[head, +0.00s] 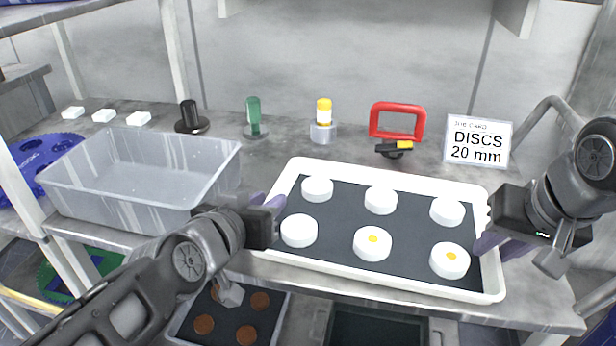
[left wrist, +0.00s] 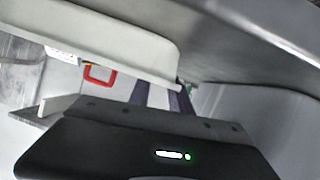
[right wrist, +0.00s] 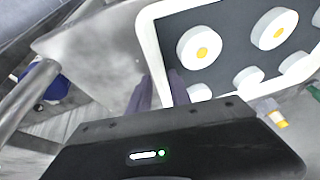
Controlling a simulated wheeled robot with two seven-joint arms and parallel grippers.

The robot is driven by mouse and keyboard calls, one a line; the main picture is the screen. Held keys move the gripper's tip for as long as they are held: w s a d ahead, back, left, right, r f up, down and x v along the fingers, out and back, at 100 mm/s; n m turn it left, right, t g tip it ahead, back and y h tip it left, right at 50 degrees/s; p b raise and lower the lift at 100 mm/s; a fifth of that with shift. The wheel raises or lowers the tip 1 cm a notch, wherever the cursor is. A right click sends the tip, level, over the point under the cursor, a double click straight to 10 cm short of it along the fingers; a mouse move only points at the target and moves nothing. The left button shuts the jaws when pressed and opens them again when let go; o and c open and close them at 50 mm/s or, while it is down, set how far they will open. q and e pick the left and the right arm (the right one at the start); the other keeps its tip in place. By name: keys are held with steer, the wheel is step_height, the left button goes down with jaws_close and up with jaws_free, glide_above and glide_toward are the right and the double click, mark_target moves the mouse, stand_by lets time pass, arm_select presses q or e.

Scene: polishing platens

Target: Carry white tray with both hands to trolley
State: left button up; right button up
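The white tray (head: 385,170) lies on the grey shelf with a dark liner. It holds several white discs; two front discs (head: 372,243) (head: 450,260) have yellow centres. My left gripper (head: 268,203) is at the tray's left end, its purple fingers close together at the rim. In the left wrist view its fingers (left wrist: 161,97) are partly hidden by a white edge. My right gripper (head: 497,243) is at the right end, and in the right wrist view its fingers (right wrist: 159,90) stand on either side of the tray rim (right wrist: 149,45). Both appear shut on the rim; contact is hard to see.
A clear plastic bin (head: 130,185) stands left of the tray. Behind are a black stand (head: 190,118), green bottle (head: 254,115), yellow-topped bottle (head: 323,118), red handle (head: 396,107) and DISCS card (head: 479,140). A tray of brown discs (head: 240,318) is below the shelf's front edge.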

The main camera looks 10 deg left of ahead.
arm_select(q)
steer(key=v, duration=1)
steer(key=shift+s, duration=0.25)
arm_select(e)
steer(key=v, duration=0.5)
steer(key=shift+r, duration=0.1)
steer(key=shift+s+d+r, duration=0.2)
steer(key=shift+s+r, duration=0.05)
steer(key=shift+r, duration=0.3)
steer(key=shift+s+r, duration=0.25)
steer(key=shift+r, duration=0.25)
